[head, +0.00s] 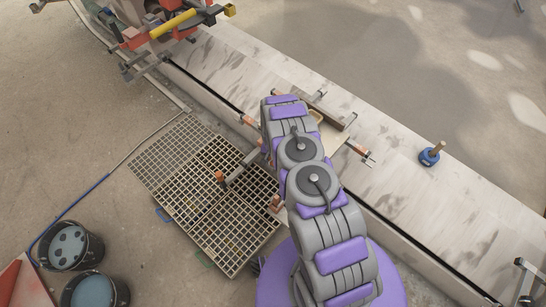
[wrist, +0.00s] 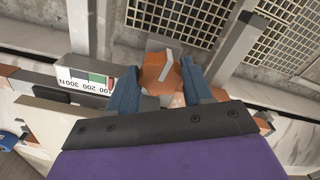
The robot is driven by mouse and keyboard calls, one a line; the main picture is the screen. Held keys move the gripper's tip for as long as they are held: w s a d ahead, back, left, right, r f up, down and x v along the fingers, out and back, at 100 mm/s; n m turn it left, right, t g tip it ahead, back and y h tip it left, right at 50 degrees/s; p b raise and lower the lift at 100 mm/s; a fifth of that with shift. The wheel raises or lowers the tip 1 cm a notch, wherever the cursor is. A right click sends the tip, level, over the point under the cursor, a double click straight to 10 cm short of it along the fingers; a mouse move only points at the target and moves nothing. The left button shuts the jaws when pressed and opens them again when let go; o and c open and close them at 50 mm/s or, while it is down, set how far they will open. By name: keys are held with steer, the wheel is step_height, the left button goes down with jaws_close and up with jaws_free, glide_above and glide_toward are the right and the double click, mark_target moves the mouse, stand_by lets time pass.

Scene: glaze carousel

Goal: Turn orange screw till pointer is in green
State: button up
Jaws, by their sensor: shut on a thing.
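In the wrist view the orange screw (wrist: 153,74) sits between the two blue fingers of my gripper (wrist: 158,66), which are shut on it. A grey plate edge stands up over part of the screw. Left of the fingers is a white scale (wrist: 84,86) with numbers and an N, and a green band (wrist: 97,78) above the numbers. A small reddish mark (wrist: 110,83) shows at the scale's right end, right of the green; I cannot tell for sure if it is the pointer. In the head view my arm hides the gripper and the screw.
Grey floor grates (head: 215,190) lie left of my arm, beside a pale kerb (head: 400,165). Orange-tipped clamp bars (head: 234,168) surround the work spot. A blue-based post (head: 430,154) stands to the right. Two dark buckets (head: 72,247) are at lower left, and coloured machinery (head: 170,25) at upper left.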

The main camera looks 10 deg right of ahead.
steer(key=shift+m+p, duration=0.4)
steer(key=shift+m, duration=0.4)
steer(key=o, duration=1)
steer(key=shift+o, duration=0.2)
steer(key=shift+r, duration=0.1)
step_height(320, 180, up, 17)
steer(key=p, duration=0.3)
